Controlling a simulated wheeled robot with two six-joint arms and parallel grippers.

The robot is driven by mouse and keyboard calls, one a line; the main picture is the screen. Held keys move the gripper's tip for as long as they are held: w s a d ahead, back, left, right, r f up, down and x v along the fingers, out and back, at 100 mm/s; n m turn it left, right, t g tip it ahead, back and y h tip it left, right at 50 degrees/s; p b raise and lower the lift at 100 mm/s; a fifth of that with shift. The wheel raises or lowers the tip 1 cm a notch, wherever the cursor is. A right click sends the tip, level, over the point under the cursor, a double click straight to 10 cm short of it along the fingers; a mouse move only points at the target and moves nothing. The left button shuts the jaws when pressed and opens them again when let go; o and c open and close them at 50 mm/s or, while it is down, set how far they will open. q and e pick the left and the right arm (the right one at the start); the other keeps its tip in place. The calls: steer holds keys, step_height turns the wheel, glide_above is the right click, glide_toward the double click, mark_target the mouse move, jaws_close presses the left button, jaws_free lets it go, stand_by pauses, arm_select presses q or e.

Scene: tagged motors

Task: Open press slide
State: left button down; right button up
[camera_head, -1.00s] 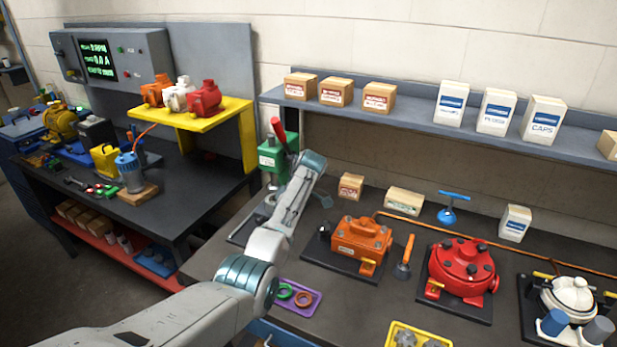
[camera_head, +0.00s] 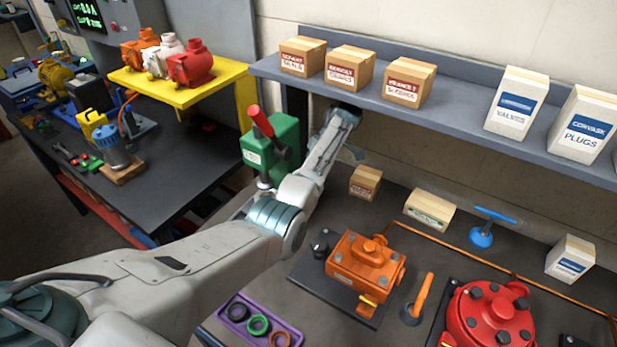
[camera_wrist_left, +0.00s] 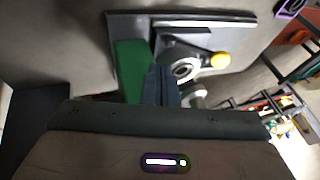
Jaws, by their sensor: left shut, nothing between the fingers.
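The green press (camera_head: 270,150) with a red lever (camera_head: 261,121) stands at the back edge of the bench, left of centre in the head view. In the left wrist view the press's green body (camera_wrist_left: 131,68) is close to the fingers, with a grey base plate (camera_wrist_left: 200,19), a round metal part and a yellow knob (camera_wrist_left: 219,60) beyond. My left gripper (camera_wrist_left: 166,84) is shut and empty beside the green body; contact cannot be told. My right gripper is not in view.
An orange pump (camera_head: 365,262) and a red round housing (camera_head: 490,315) sit on the bench to the right. A purple tray (camera_head: 236,334) with rings lies in front. A shelf (camera_head: 440,110) with boxes overhangs the back. A yellow stand (camera_head: 165,93) is at left.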

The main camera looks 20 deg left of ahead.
arm_select(q)
steer(key=b+x, duration=0.1)
steer(key=x, duration=0.1)
steer(key=b+x, duration=0.1)
steer(key=x, duration=0.1)
steer(key=b+x, duration=0.1)
steer(key=x, duration=0.1)
steer(key=shift+s+a+f, duration=0.1)
steer(key=shift+s+f, duration=0.15)
steer(key=shift+s, duration=0.15)
steer(key=shift+a+f+p, duration=0.35)
steer(key=shift+f+p, duration=0.15)
steer(key=shift+f, duration=0.1)
steer(key=shift+s+a+f, duration=0.1)
steer(key=shift+f, duration=0.1)
steer(key=shift+s, duration=0.2)
steer(key=shift+w+f, duration=0.1)
steer(key=shift+f, duration=0.05)
